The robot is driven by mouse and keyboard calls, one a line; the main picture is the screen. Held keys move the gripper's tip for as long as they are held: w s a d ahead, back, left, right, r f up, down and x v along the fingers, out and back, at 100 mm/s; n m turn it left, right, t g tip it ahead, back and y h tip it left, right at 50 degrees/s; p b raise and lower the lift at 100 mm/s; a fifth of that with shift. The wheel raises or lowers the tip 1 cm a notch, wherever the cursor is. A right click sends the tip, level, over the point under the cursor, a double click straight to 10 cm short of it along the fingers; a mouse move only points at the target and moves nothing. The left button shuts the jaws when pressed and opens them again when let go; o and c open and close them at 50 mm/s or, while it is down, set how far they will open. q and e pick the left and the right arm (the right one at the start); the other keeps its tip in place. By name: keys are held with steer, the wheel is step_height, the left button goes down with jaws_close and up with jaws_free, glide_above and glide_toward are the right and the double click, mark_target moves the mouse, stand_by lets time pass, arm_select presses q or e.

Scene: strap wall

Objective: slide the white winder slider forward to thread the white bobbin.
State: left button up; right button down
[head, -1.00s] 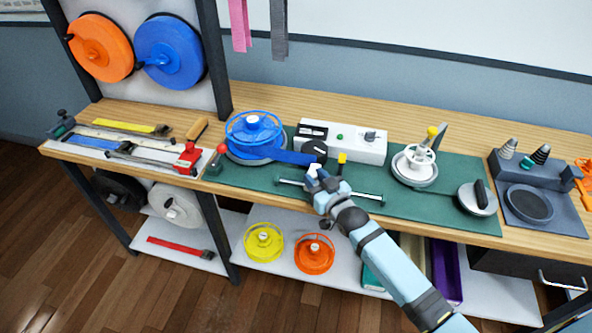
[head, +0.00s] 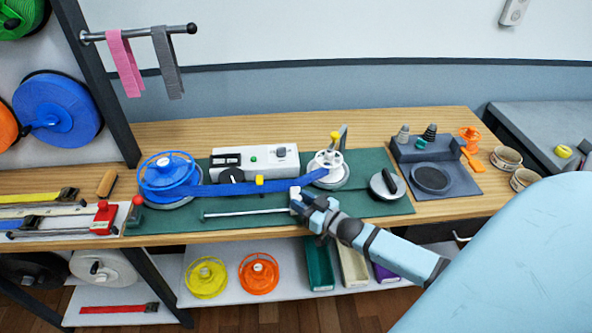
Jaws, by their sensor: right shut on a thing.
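The white slider (head: 295,193) sits at the right part of a thin metal rail (head: 245,213) at the front of the green mat. My right gripper (head: 301,200) is shut on it, and the fingers hide part of it. The white bobbin (head: 328,160) stands upright behind and to the right of the gripper, on a round grey base. A blue strap (head: 235,187) runs from the blue spool (head: 168,172) across the winder to the bobbin. Whether its end is inside the bobbin's slot I cannot tell. My left gripper is not in view.
A white control box (head: 270,163) with a black dial stands behind the strap. A black-handled round lid (head: 386,184) lies right of the bobbin, and a grey tray (head: 431,178) with cones lies further right. The red-knobbed tool (head: 137,203) stands at left.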

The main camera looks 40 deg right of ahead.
steer(key=shift+d, duration=0.15)
steer(key=c, duration=0.8)
jaws_free()
steer(key=shift+s+d, duration=0.1)
steer(key=shift+s, duration=0.05)
steer(key=shift+c, duration=0.2)
steer(key=s+d+b, duration=0.1)
steer(key=s+d, duration=0.1)
steer(key=s, duration=1.1)
steer(key=shift+s+d, duration=0.3)
steer(key=shift+a, duration=0.1)
steer(key=s+a+f+g+p, duration=0.1)
steer(key=s+a+g+p, duration=0.1)
steer(key=a, duration=0.9)
steer(key=s+a+f+g+p, duration=0.2)
steer(key=s+a+g+p, duration=0.1)
steer(key=a, duration=0.9)
steer(key=shift+s+f+n+g+p, duration=0.3)
steer(key=shift+n+g+p, duration=0.1)
steer(key=shift+g, duration=0.4)
